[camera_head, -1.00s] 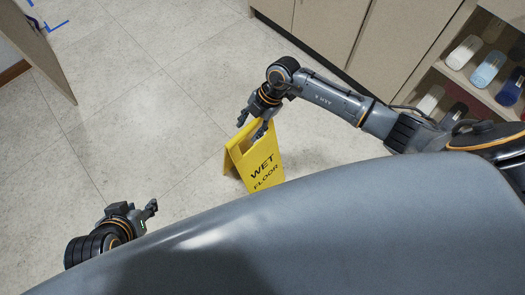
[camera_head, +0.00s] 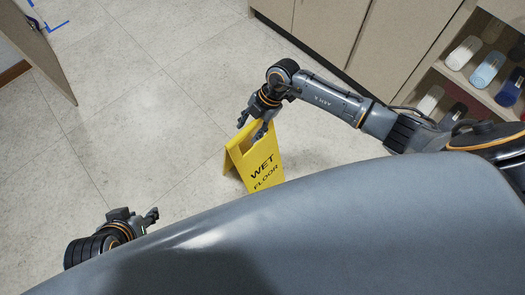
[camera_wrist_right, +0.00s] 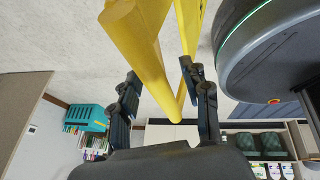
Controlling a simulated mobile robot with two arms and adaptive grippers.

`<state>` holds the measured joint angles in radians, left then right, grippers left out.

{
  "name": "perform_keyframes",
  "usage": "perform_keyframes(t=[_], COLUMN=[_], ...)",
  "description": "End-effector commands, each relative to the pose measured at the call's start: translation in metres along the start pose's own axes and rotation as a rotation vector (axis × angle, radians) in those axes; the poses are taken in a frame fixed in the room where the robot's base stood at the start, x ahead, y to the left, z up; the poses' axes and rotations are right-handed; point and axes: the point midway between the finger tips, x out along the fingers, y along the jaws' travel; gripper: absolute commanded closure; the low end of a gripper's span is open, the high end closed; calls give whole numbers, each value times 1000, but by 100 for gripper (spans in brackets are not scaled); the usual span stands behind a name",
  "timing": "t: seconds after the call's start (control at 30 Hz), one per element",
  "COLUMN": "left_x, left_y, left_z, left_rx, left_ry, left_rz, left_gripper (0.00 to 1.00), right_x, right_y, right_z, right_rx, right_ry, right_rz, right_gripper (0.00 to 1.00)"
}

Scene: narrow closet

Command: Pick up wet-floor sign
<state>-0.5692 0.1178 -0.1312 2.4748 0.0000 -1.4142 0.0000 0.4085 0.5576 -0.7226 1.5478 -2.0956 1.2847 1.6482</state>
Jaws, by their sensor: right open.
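The yellow wet-floor sign (camera_head: 258,165) stands on the floor near the middle of the head view, its two panels spread at the base. My right gripper (camera_head: 252,128) is at the sign's top edge, pointing down. In the right wrist view the sign (camera_wrist_right: 143,45) runs between the two open fingers of my right gripper (camera_wrist_right: 160,92); I cannot tell whether either finger touches it. My left gripper (camera_head: 150,222) is at the lower left of the head view, away from the sign. Its fingers are small and partly hidden by my body, so their opening is unclear.
A brown panel (camera_head: 38,45) stands at the upper left. The tiled floor (camera_head: 140,110) left of the sign is clear. A teal box (camera_wrist_right: 86,117) shows in the wrist view.

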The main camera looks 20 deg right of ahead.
Motion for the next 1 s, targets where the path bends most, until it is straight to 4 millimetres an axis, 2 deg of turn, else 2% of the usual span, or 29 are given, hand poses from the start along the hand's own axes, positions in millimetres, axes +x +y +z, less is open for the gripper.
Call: perform_keyframes(t=[0.37, 0.6, 1.0], left_x=[0, -1, 0], left_y=[0, 0, -1], left_z=[2, 0, -5], left_rx=[0, 0, 1], left_ry=[-9, -5, 14], left_rz=[0, -1, -2], left_gripper=[60, 60, 60], right_x=[1, 0, -1], right_y=[0, 0, 1], right_z=[0, 0, -1], right_rx=[0, 0, -1], right_ry=[0, 0, 1], right_rz=[0, -1, 1], right_gripper=[53, 100, 100])
